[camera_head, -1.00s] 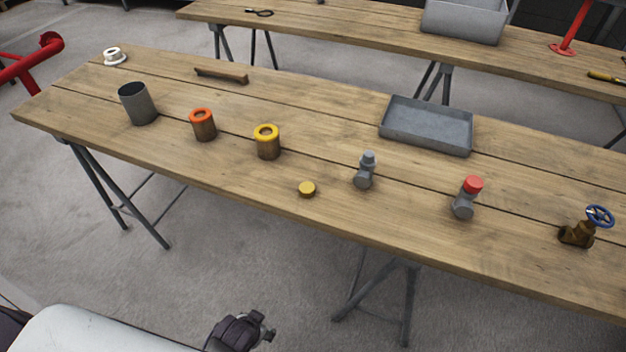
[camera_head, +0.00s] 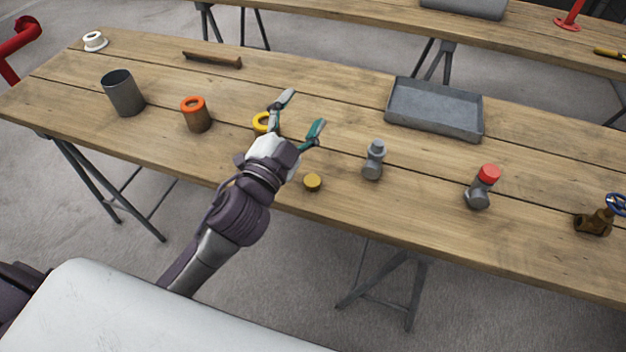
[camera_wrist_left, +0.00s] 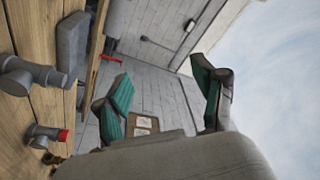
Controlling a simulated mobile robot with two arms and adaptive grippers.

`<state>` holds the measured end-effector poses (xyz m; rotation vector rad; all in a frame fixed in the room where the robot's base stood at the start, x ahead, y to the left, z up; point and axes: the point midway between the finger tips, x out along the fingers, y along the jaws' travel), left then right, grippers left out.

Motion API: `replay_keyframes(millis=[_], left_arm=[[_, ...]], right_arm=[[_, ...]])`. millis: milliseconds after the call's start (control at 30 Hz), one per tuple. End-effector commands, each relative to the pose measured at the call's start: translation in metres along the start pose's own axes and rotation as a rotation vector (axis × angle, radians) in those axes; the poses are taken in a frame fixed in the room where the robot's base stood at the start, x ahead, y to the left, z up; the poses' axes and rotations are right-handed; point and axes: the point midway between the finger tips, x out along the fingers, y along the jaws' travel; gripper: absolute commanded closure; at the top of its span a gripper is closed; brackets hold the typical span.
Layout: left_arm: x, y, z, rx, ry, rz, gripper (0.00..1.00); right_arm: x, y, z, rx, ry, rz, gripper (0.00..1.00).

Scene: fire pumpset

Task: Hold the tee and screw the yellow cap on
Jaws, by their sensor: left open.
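Another grey tee (camera_head: 477,196) farther right carries a red cap (camera_head: 489,174), which shows in the left wrist view (camera_wrist_left: 63,135). My left gripper (camera_head: 300,112) is open and empty above the table, left of the grey tee and beyond the yellow cap. It partly hides a yellow-ringed cylinder (camera_head: 262,122). My right gripper is not in view.
A grey tray (camera_head: 435,108) stands behind the tees. A brass valve (camera_head: 595,222) is at the far right. An orange-ringed cylinder (camera_head: 196,115), a grey cup (camera_head: 122,93), a brown bar (camera_head: 212,60) and a white roll (camera_head: 95,41) are to the left.

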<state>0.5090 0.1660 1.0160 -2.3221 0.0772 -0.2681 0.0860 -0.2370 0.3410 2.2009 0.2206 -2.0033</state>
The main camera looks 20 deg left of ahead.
Motion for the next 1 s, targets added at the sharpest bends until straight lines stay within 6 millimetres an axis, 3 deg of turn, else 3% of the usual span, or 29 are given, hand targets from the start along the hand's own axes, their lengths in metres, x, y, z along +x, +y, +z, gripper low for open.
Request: replay_keyframes(millis=[100,200,333,467,567,733,867,1000], left_arm=[[0.012,-0.015,-0.068,0.189,0.303,-0.049,0.31],[0.008,-0.012,-0.118,0.360,0.548,-0.063,0.31],[-0.010,0.007,-0.164,0.602,0.848,-0.040,0.31],[-0.032,0.039,-0.182,0.866,1.114,0.034,0.31],[-0.046,0.065,-0.173,1.084,1.287,0.130,0.31],[-0.056,0.092,-0.121,1.465,1.497,0.379,0.31],[-0.051,0.089,-0.061,1.741,1.560,0.637,0.31],[-0.043,0.065,-0.005,1.962,1.538,0.913,0.31]], right_arm=[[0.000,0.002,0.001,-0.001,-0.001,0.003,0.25],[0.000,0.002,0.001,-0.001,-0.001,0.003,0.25],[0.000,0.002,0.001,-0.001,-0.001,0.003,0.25],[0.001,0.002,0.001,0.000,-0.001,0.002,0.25],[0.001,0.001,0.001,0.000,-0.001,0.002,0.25],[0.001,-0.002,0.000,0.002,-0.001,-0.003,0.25],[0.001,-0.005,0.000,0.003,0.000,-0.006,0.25],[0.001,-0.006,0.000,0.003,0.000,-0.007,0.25]])
